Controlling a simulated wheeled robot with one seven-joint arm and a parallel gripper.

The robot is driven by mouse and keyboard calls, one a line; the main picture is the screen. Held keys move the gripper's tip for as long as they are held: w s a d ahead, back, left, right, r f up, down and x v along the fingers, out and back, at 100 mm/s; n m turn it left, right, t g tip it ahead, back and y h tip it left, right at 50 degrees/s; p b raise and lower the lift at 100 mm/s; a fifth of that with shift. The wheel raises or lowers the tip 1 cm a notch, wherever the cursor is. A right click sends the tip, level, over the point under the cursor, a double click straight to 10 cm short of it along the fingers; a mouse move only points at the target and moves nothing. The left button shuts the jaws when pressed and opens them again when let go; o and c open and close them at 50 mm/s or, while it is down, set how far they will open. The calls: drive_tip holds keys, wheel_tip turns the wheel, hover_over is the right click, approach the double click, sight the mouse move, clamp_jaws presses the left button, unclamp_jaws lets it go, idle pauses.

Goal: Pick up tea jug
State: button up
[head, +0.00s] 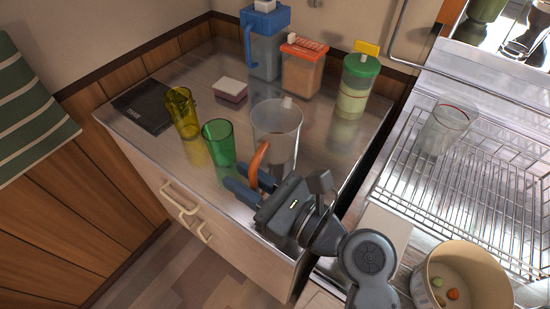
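A clear glass jug (280,122) with an orange-brown handle (257,163) stands upright near the front right of the counter; it looks like the tea jug. A blue-lidded pitcher (266,55) with a blue handle stands at the back. My gripper (236,176) reaches in from the lower right, with its fingers pointing left at the handle's lower end. The fingers are apart. The handle's lower end is partly hidden by the gripper, so I cannot tell whether the fingers touch it.
Green (219,145) and yellow (183,113) glasses stand close on the left. An orange-lidded container (302,70) and a green-lidded jar (356,85) stand behind. A wire dish rack (480,200) holding a glass (443,130) and a pot (462,270) are at right.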

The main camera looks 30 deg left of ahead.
clamp_jaws()
drive_tip(key=shift+r, duration=0.1)
idle(0.9)
